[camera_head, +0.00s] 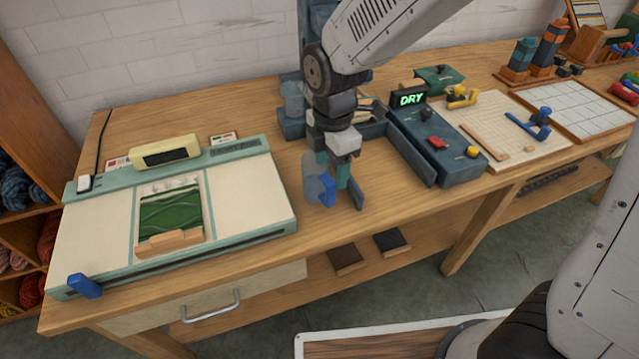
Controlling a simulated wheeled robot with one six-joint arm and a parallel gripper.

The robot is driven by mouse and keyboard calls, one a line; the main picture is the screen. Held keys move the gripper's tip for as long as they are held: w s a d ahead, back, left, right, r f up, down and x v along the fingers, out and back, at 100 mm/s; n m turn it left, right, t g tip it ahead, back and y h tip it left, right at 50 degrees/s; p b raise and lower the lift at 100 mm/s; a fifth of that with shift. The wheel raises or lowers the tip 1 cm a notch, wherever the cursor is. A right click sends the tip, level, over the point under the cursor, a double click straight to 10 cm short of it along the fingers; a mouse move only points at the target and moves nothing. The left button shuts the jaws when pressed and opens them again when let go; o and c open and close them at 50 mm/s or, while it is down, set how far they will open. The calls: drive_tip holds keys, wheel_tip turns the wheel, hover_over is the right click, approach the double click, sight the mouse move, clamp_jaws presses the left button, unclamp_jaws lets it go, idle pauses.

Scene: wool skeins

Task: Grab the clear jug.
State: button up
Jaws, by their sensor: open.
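A small, pale see-through vessel with a bright blue part on its right side, which looks like the clear jug (312,178), stands on the wooden table right of the cream and teal machine. My gripper (334,172) points down right at it, with its fingers apart. The fingers overlap the jug's right side and the blue part in this view. I cannot tell whether they touch it or whether the blue part lies between them.
A cream and teal machine (95,235) with a green knitted piece stands left. Another clear container (292,98) stands behind. The table's front edge is near.

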sight(327, 182)
drive_tip(key=f, duration=0.8)
drive_tip(key=shift+w+a, duration=0.15)
drive_tip(key=shift+a, duration=0.15)
drive_tip(key=c, duration=1.2)
drive_tip(key=shift+r, duration=0.2)
